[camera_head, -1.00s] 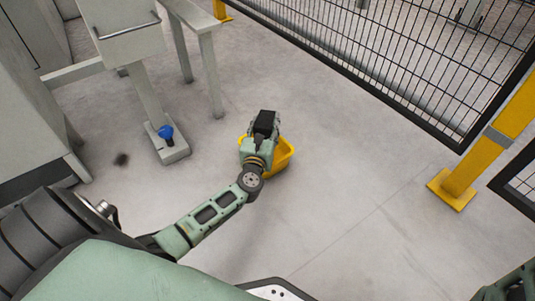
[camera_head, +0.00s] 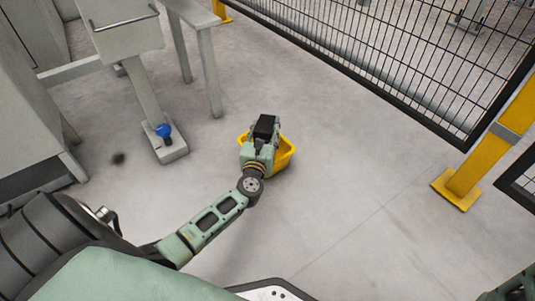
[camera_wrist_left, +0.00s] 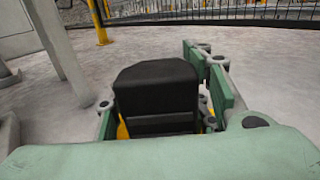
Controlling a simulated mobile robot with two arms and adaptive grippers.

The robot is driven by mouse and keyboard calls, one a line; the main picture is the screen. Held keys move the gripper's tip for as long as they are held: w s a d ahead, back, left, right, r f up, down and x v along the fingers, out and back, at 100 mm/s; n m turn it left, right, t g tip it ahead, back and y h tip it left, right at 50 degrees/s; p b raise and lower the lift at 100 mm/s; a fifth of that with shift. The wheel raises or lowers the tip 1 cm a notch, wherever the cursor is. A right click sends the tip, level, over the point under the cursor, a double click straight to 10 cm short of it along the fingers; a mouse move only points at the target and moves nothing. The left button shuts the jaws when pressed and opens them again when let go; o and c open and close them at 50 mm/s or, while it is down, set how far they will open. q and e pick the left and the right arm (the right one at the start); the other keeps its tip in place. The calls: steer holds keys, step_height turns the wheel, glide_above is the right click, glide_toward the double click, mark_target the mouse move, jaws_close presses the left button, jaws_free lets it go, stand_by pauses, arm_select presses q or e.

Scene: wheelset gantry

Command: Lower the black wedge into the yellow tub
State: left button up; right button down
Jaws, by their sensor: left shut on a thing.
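The yellow tub (camera_head: 284,157) stands on the floor near the middle of the head view, partly hidden by my left gripper. My left gripper (camera_head: 264,134) is over the tub, shut on the black wedge (camera_head: 265,126). In the left wrist view the black wedge (camera_wrist_left: 157,88) sits between the green fingers of my left gripper (camera_wrist_left: 165,100). Small bits of the yellow tub (camera_wrist_left: 122,130) show beside the wedge's lower part. How far the wedge's underside is above the tub's bottom is hidden.
A pale grey stand with a blue knob (camera_head: 163,131) on its foot is left of the tub. A black mesh fence (camera_head: 400,65) and a yellow post (camera_head: 470,170) are to the right. The floor around the tub is clear.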

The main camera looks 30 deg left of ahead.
arm_select(q)
steer(key=shift+f, duration=0.2)
steer(key=o, duration=1.7)
steer(key=shift+c, duration=0.2)
